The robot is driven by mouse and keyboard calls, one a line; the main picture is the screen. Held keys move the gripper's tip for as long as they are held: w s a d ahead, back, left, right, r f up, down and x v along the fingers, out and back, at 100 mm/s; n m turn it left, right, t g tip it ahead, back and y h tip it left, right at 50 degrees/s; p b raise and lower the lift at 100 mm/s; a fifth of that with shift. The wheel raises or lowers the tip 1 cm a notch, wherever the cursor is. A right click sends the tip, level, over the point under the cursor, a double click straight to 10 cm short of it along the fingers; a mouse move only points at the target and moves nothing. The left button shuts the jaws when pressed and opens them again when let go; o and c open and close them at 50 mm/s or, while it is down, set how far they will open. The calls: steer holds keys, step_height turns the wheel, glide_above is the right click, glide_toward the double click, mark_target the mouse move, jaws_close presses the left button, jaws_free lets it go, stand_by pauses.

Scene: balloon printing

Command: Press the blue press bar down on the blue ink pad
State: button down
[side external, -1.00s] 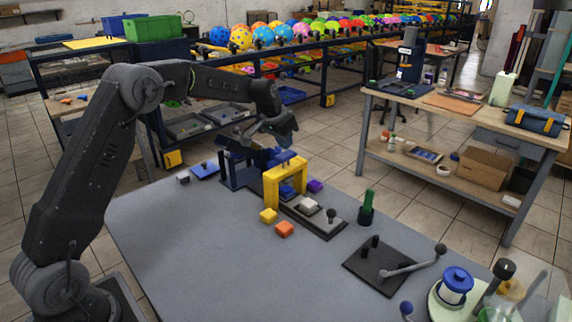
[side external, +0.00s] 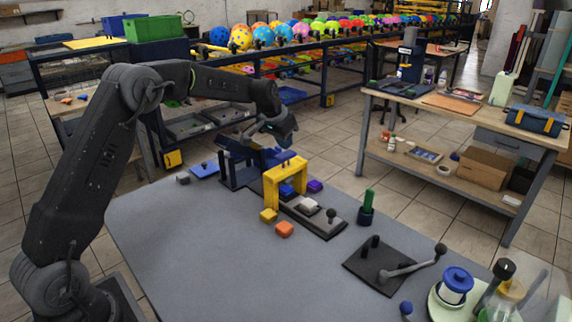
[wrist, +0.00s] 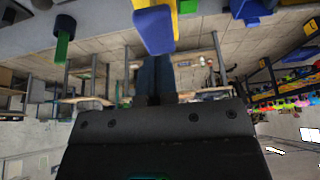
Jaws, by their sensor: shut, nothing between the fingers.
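In the side external view, a blue press bar (side external: 279,157) sits at the top of a yellow frame (side external: 271,187) on the grey table. In the wrist view the bar (wrist: 153,30) shows large beside the yellow part (wrist: 170,5). My gripper (side external: 287,144) is over the bar, with its fingers shut and empty. From these views I cannot tell whether the fingertips touch the bar. A small blue patch (side external: 286,189) shows inside the yellow frame, perhaps the blue ink pad; most of it is hidden.
A dark blue frame (side external: 233,177) stands left of the yellow one. A dark tray (side external: 327,222) extends in front. The table's left front is clear.

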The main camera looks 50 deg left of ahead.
mark_target(285, 154)
steer(key=shift+f, duration=0.1)
steer(key=shift+f, duration=1.95)
step_height(285, 154, up, 12)
stand_by(0.5)
steer(key=shift+f, duration=0.1)
